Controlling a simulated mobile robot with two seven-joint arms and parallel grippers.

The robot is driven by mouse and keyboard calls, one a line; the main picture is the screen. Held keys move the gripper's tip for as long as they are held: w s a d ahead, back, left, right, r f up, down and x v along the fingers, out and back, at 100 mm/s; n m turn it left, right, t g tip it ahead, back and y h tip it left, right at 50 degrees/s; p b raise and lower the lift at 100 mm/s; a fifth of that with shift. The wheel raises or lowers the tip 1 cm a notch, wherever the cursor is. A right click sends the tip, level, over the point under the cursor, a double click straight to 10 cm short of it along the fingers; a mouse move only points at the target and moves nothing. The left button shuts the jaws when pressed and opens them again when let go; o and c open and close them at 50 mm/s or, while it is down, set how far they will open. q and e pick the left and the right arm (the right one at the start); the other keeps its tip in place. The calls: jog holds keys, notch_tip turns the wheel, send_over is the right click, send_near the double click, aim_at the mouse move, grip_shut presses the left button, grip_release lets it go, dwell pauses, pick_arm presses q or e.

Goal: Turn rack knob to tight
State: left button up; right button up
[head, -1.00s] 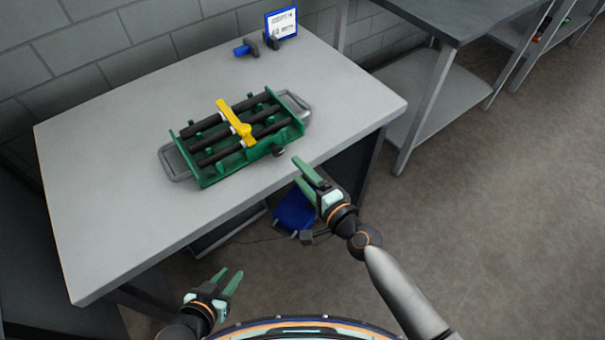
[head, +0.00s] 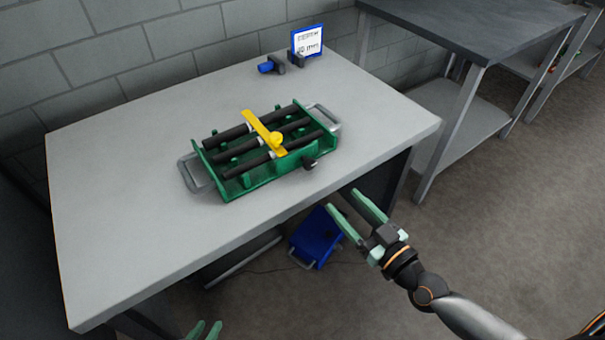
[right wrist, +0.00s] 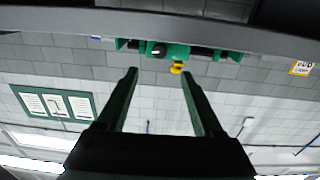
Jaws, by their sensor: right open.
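A green rack (head: 265,184) with several black rods and a yellow clamp bar (head: 263,131) sits on the grey table (head: 120,220). Its black knob (head: 310,163) sticks out from the rack's front side, near the right end. In the right wrist view the picture is upside down, and the knob (right wrist: 158,50) shows on the green rack (right wrist: 180,52), beyond and between my fingers. My right gripper (head: 342,202) is open and empty, in front of the table's edge and apart from the knob. Only the fingertips of my left gripper (head: 206,329) show at the bottom; they are apart.
A blue-handled tool (head: 270,66) and a small sign (head: 306,42) stand at the table's back. A blue case (head: 316,235) lies below the table's front edge. A dark-topped bench (head: 480,25) stands to the right. The tabletop left of the rack is clear.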

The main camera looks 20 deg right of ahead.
aim_at(311, 167)
jog(key=x, duration=1.1)
jog(key=shift+w+a, duration=0.1)
jog(key=shift+w, duration=0.25)
grip_shut()
